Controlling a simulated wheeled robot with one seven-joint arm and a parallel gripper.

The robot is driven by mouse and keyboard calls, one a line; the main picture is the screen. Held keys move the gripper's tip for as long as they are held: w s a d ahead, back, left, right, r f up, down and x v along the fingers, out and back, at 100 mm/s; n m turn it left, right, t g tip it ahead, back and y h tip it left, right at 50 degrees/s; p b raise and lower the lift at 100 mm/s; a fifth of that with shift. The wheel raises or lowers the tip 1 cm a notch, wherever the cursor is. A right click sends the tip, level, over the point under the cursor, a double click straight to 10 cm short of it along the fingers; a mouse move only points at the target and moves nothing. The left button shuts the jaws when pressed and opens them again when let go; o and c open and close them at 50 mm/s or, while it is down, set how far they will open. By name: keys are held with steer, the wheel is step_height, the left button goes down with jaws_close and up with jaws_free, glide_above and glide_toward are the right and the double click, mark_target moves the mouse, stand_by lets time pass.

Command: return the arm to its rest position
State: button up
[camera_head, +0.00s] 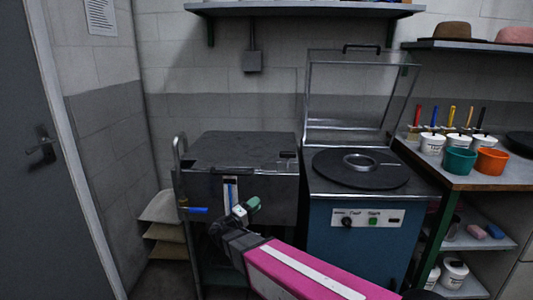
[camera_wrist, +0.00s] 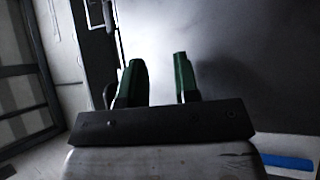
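My gripper (camera_head: 250,207) is at the end of my pink arm, in front of the grey metal box on the left in the head view. In the wrist view my gripper (camera_wrist: 158,75) shows two green fingers spread apart with nothing between them. A grey metal surface lies close beyond the fingertips. I cannot tell from these views whether they touch it.
The metal box (camera_head: 240,152) has a blue-handled valve (camera_head: 198,210). The blue press (camera_head: 355,245) has its clear cover (camera_head: 355,95) raised and a ring (camera_head: 361,160) on its black plate. A bench (camera_head: 465,178) with pots stands right. A door (camera_head: 45,150) is left.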

steer(key=s+d+f+m+g+y, duration=0.1)
steer(key=d+f+g+y, duration=0.1)
steer(key=d+f+g, duration=0.5)
steer(key=s+d+f+m+g+y, duration=0.1)
steer(key=d+f+g, duration=0.2)
steer(key=d, duration=0.9)
steer(key=s+d+f+m+g+y, duration=0.4)
steer(key=s+d+f+g+y, duration=0.1)
steer(key=y, duration=0.7)
steer(key=shift+s+d+f, duration=0.6)
steer(key=shift+s+d, duration=0.6)
steer(key=shift+s, duration=0.15)
